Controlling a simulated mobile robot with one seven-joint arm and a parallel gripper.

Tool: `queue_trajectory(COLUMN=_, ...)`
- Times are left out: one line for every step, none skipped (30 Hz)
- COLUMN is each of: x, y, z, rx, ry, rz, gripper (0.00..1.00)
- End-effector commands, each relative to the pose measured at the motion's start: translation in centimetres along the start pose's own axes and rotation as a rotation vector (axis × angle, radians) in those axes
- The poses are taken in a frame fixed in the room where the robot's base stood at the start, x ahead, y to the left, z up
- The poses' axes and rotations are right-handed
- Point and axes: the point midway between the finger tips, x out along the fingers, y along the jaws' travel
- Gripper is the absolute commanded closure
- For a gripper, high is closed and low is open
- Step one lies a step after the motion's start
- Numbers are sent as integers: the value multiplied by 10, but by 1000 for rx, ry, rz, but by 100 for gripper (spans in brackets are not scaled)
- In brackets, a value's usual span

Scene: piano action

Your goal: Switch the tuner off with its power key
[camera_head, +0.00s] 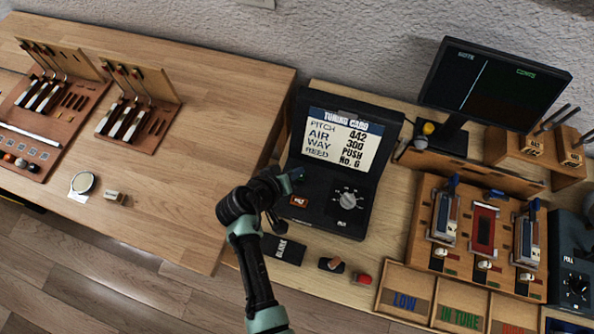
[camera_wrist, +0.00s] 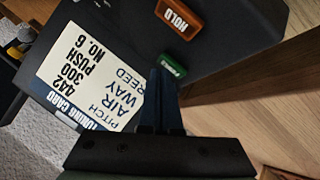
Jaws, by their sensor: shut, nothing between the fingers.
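The tuner (camera_head: 335,215) is a dark slanted box with a tuning card (camera_head: 340,140), a round dial (camera_head: 348,202) and an orange HOLD key (camera_head: 299,201). In the wrist view the HOLD key (camera_wrist: 180,17) is at the top, and a small green key (camera_wrist: 173,66), its label mostly unreadable, sits right by my fingertips. My gripper (camera_head: 297,174) is shut and empty over the tuner's left side. In the wrist view my gripper (camera_wrist: 163,75) points at the green key's lower edge; I cannot tell whether it touches. The head view hides the green key behind my gripper.
A dark monitor (camera_head: 495,85) showing NOTE and CENTS stands behind right. A wooden rack (camera_head: 475,230) holds several devices, with labelled trays (camera_head: 405,292) in front. The left bench (camera_head: 200,190) is mostly clear.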

Motion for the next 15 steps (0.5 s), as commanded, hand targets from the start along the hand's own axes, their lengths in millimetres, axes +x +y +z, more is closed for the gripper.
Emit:
queue_trajectory(x=-3, y=2, z=-2, rx=0, ry=0, rz=0, gripper=100)
queue_trajectory(x=-3, y=2, z=-2, rx=0, ry=0, rz=0, gripper=100)
queue_trajectory(x=-3, y=2, z=-2, rx=0, ry=0, rz=0, gripper=100)
queue_trajectory(x=-3, y=2, z=-2, rx=0, ry=0, rz=0, gripper=100)
queue_trajectory(x=-3, y=2, z=-2, rx=0, ry=0, rz=0, gripper=100)
queue_trajectory(x=-3, y=2, z=-2, rx=0, ry=0, rz=0, gripper=100)
queue_trajectory(x=-3, y=2, z=-2, rx=0, ry=0, rz=0, gripper=100)
queue_trajectory(x=-3, y=2, z=-2, rx=0, ry=0, rz=0, gripper=100)
queue_trajectory(x=-3, y=2, z=-2, rx=0, ry=0, rz=0, gripper=100)
queue_trajectory(x=-3, y=2, z=-2, rx=0, ry=0, rz=0, gripper=100)
queue_trajectory(x=-4, y=3, z=-3, rx=0, ry=0, rz=0, gripper=100)
queue_trajectory(x=-5, y=4, z=-4, rx=0, ry=1, rz=0, gripper=100)
queue_trajectory(x=-6, y=4, z=-4, rx=0, ry=1, rz=0, gripper=100)
queue_trajectory(x=-8, y=6, z=-6, rx=0, ry=1, rz=0, gripper=100)
queue_trajectory(x=-10, y=8, z=-8, rx=0, ry=1, rz=0, gripper=100)
